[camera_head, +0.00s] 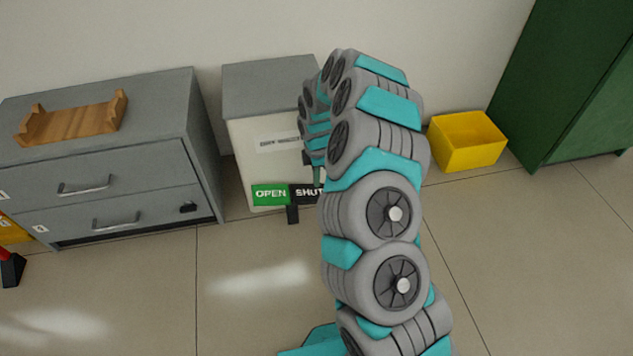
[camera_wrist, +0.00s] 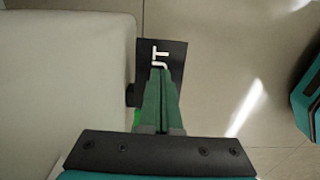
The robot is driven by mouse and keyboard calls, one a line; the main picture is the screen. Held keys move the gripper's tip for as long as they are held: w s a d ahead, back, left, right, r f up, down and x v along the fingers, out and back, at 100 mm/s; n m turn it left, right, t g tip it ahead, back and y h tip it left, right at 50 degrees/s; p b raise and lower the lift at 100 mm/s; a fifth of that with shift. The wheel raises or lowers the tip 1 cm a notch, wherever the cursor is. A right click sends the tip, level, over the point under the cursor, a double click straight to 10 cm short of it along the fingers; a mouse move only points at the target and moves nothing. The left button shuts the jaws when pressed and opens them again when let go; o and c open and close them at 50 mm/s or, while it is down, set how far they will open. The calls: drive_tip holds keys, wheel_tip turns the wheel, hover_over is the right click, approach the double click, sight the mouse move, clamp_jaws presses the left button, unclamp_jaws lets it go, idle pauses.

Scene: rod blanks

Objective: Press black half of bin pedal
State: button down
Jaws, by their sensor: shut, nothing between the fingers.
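The bin (camera_head: 243,150) is off-white with a grey lid (camera_head: 266,88) that lies closed, and stands against the wall. Its pedal has a green half (camera_head: 270,194) marked OPEN and a black half (camera_head: 303,193) marked SHUT at the bin's front foot. My arm hides the right end of the black half in the head view. In the wrist view the black half (camera_wrist: 175,52) shows the letters UT. My gripper (camera_wrist: 158,72) is shut and empty, its green fingertips over the black half. I cannot tell whether they touch it. A little of the green half shows beside the fingers.
A grey drawer cabinet (camera_head: 125,150) with a wooden rack (camera_head: 72,122) on top stands left of the bin. A yellow open box (camera_head: 467,153) and a green cabinet (camera_head: 570,90) stand to the right. The tiled floor in front is mostly clear.

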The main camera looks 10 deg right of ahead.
wheel_tip(320, 180, up, 7)
drive_tip(key=p, duration=0.1)
drive_tip(key=shift+f, duration=0.2)
idle(0.5)
drive_tip(key=s+a+r+m+p, duration=0.2)
drive_tip(key=s+r+m, duration=0.1)
drive_tip(key=s+r, duration=0.7)
drive_tip(key=s+a+r+m+p, duration=0.2)
drive_tip(key=s+r+m+p, duration=0.15)
drive_tip(key=s+r, duration=0.6)
drive_tip(key=s+d+r+m+g+p, duration=0.1)
drive_tip(key=s+r+m, duration=0.4)
drive_tip(key=s, duration=0.7)
drive_tip(key=s+d+r+m+p, duration=0.2)
drive_tip(key=s+r+m, duration=0.4)
drive_tip(key=s, duration=0.6)
drive_tip(key=shift+d+r+g, duration=0.3)
drive_tip(key=shift+d+g, duration=0.1)
drive_tip(key=shift+d, duration=0.1)
drive_tip(key=shift+m, duration=0.25)
